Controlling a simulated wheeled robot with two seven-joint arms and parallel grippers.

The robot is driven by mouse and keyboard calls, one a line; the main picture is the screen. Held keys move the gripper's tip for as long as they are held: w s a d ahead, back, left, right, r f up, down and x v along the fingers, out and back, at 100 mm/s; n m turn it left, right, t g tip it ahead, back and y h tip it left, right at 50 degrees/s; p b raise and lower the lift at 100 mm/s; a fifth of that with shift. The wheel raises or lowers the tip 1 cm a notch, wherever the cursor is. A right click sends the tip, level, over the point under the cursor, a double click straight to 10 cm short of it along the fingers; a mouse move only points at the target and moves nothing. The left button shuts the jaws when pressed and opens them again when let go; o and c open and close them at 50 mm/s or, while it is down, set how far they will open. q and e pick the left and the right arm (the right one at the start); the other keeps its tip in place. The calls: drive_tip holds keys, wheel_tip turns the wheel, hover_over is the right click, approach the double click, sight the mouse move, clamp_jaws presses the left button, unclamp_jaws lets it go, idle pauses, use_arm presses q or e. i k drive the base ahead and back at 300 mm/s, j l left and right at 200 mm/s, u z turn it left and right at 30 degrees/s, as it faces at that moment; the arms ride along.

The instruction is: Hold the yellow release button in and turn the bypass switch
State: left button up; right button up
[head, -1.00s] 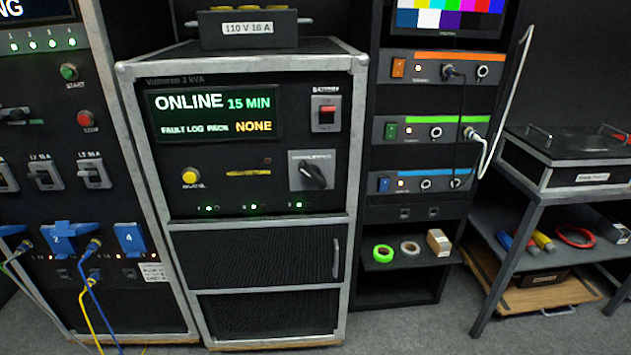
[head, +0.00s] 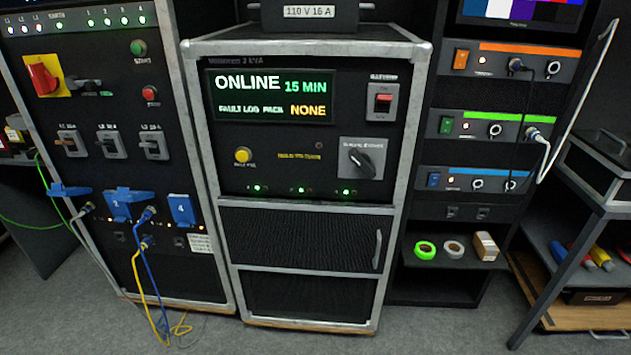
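The yellow release button (head: 243,155) is a round button at the lower left of the black power unit's front panel (head: 300,190), apart from anything else. The bypass switch (head: 361,159) is a black rotary knob on a grey square plate at the panel's lower right, its pointer tilted toward the lower right. The green display (head: 272,96) above them reads ONLINE, 15 MIN, and FAULT LOG with NONE in yellow. Neither of my grippers shows in the head view.
A red rocker switch (head: 384,103) sits above the bypass switch. A distribution rack (head: 105,180) with blue and yellow cables stands left. A rack of coloured-stripe units (head: 515,90) and a grey cart (head: 580,190) stand right. Grey floor (head: 200,335) shows in front.

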sight(242, 156)
drive_tip(key=i+j, duration=0.25)
drive_tip(key=i, duration=0.15)
drive_tip(key=i+j, duration=0.3)
drive_tip(key=i, duration=0.15)
